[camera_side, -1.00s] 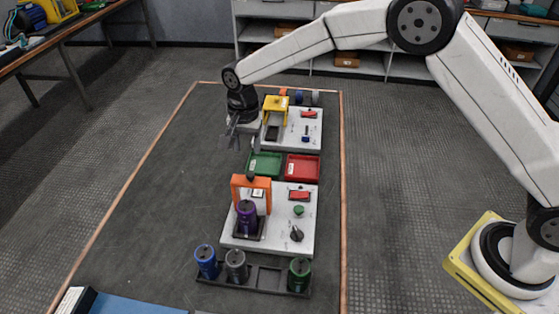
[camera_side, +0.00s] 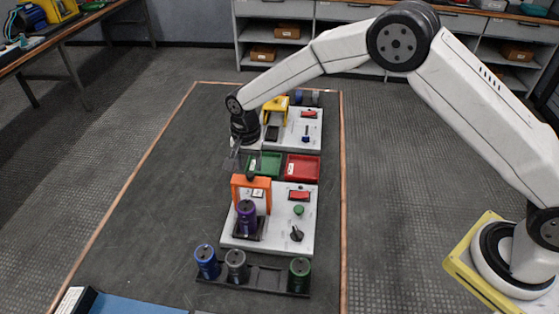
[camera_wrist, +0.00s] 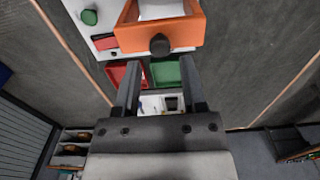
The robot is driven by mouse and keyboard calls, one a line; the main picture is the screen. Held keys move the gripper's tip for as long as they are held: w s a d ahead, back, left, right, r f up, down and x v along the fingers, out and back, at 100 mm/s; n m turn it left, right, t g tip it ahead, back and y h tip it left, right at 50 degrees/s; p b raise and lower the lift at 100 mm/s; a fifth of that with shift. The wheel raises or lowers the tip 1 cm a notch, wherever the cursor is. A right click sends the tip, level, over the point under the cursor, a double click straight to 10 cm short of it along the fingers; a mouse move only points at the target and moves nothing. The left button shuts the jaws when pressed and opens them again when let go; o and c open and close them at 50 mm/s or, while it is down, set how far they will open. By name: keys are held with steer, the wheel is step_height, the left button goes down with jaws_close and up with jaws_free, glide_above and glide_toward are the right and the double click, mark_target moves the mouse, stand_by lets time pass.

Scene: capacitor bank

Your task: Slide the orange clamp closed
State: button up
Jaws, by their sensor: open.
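The orange clamp (camera_side: 262,184) is an arch with a dark knob on the front board, and it stands behind the purple capacitor (camera_side: 246,216). In the wrist view the clamp (camera_wrist: 127,37) is at the top, with its dark round knob (camera_wrist: 159,45) facing my gripper. My gripper (camera_wrist: 160,64) is open and empty, its two fingers spread to either side of the knob's line but short of it. In the side view my gripper (camera_side: 242,160) is above and behind the clamp, partly blurred against the dark mat.
Green (camera_side: 265,164) and red (camera_side: 303,167) trays lie behind the front board. A second board with a yellow clamp (camera_side: 276,104) is farther back. A rack with blue (camera_side: 206,261), grey (camera_side: 236,264) and green (camera_side: 299,274) capacitors is in front. The mat's left side is clear.

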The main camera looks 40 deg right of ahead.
steer(key=shift+f, duration=1.4)
jaws_close()
steer(key=shift+s+a, duration=2.4)
steer(key=shift+o, duration=0.2)
jaws_free()
